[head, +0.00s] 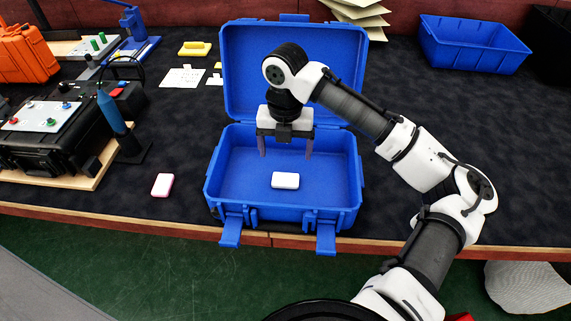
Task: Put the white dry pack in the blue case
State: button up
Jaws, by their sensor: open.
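The white dry pack (285,180) lies flat on the floor of the open blue case (225,180), a little right of its middle and towards the front wall. The case stands at the front edge of the table with its lid (240,80) raised at the back and two latches hanging down in front. My gripper (285,155) points down over the case, behind the white pack. Its two fingers are spread wide with nothing between them. The fingers and the pack appear apart.
A pink-edged white block (162,185) lies on the dark table left of the case. A black device with a panel (45,118) and a blue cylinder (112,112) stand further left. A blue bin (470,48) stands at the back right. The table right of the case is mostly clear beneath my arm.

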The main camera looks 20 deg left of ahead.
jog(key=shift+r, duration=1.3)
